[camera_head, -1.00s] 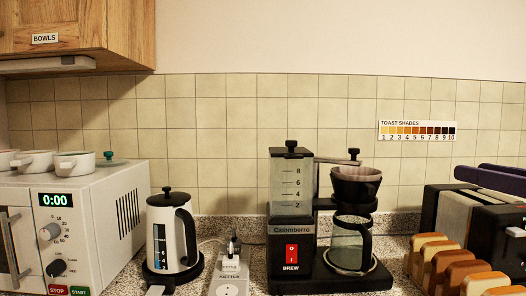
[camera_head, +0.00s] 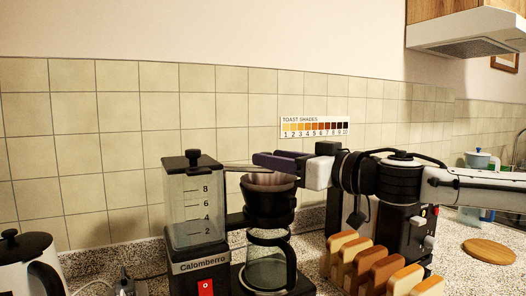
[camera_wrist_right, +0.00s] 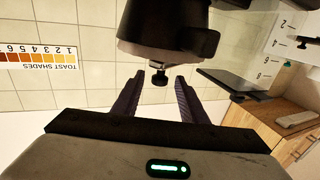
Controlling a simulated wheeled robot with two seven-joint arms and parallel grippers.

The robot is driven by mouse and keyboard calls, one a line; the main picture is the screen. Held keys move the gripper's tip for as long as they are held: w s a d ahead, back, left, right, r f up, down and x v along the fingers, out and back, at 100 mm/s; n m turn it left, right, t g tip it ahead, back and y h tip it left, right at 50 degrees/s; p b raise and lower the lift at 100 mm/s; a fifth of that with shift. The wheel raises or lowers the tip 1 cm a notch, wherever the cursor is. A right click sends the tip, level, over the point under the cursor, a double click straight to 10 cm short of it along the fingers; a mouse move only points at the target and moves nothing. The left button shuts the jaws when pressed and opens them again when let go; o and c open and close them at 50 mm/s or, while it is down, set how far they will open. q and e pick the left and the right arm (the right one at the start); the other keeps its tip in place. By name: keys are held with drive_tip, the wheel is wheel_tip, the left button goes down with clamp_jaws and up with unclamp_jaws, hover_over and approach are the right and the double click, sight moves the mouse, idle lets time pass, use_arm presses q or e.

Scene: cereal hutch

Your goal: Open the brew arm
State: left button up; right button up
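The coffee maker (camera_head: 198,215) stands at the centre left in the head view, with a clear tank and a red brew switch. Its brew arm (camera_head: 236,168) is a thin bar reaching right from the tank top over the filter basket (camera_head: 268,203). My right gripper (camera_head: 277,160) is at the arm's outer end, above the basket; its purple fingers hide the arm's knob there. In the right wrist view, a black knob (camera_wrist_right: 160,78) shows between the open fingertips of this gripper (camera_wrist_right: 157,82), with gaps on both sides. My left gripper is out of view.
A glass carafe (camera_head: 266,268) stands below the basket. Bread slices (camera_head: 357,262) stand in front of the toaster (camera_head: 398,232) at the right, under my right arm. A kettle (camera_head: 30,268) stands at the far left. Tiled wall is behind.

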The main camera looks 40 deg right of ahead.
drive_tip(key=shift+w+p, duration=0.6)
drive_tip(key=shift+w, duration=1.1)
clamp_jaws()
